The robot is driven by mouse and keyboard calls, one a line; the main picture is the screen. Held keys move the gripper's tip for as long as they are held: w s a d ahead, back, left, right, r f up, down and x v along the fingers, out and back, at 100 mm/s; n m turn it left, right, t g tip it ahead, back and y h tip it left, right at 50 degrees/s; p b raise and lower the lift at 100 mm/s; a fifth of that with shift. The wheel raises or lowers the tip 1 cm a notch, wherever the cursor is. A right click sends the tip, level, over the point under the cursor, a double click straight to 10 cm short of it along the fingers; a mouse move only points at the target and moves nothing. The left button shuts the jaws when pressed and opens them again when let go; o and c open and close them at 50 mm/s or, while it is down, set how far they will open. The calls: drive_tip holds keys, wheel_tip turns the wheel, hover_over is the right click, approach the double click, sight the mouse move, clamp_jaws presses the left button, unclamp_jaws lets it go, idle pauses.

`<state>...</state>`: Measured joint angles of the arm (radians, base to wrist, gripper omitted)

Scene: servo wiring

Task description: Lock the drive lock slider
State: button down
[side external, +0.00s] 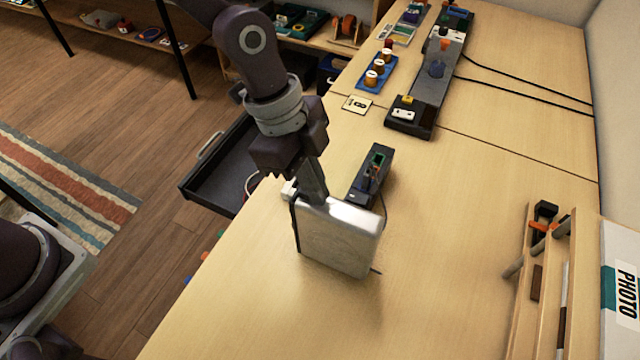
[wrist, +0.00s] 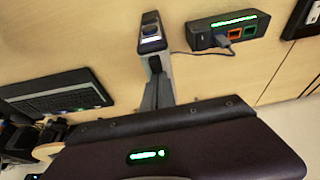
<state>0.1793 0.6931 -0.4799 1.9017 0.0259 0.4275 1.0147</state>
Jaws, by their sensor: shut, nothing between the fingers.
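In the side external view my gripper (side external: 313,194) points down behind the top edge of an upright silver panel or box (side external: 338,240), which hides the fingertips. The wrist view shows my gripper (wrist: 155,65) with its fingers together, nothing between them. Their tips are at the near end of a small dark unit (wrist: 151,33) with a bluish part and a white bar. I cannot tell whether they touch it, or make out the lock slider and its position. A dark box (wrist: 230,30) with green lights and orange and green ports stands right of the fingers; it also shows in the side external view (side external: 371,172).
A thin cable (wrist: 183,53) runs between the dark unit and the ported box. An open dark drawer (side external: 225,170) juts out at the table's left edge. A wooden rack (side external: 540,285) stands at the right. The table between it and the silver panel is clear.

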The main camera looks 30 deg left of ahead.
sight(348, 213)
drive_tip(key=shift+d, duration=0.1)
drive_tip(key=d, duration=0.3)
drive_tip(key=shift+d+r, duration=0.35)
drive_tip(key=shift+d, duration=0.05)
drive_tip(key=v, duration=0.9)
drive_tip(key=shift+a, duration=0.2)
drive_tip(key=shift+r, duration=0.15)
drive_tip(key=s+a+r+n+t+y, duration=0.1)
drive_tip(key=s+a+r+n, duration=0.25)
drive_tip(key=a, duration=0.35)
drive_tip(key=s+a+r+n+t+y, duration=0.1)
drive_tip(key=s+a+r+n+t, duration=0.2)
drive_tip(key=a, duration=0.4)
drive_tip(key=s+a+r+n+y, duration=0.1)
drive_tip(key=s+a+r+n, duration=0.15)
drive_tip(key=a+n, duration=0.35)
drive_tip(key=s+a+n+t, duration=0.1)
drive_tip(key=s+a+n, duration=0.4)
drive_tip(key=s+a, duration=0.1)
drive_tip(key=shift+s+f+t+y, duration=0.15)
drive_tip(key=shift+s+t+y, duration=0.2)
drive_tip(key=shift+s, duration=0.35)
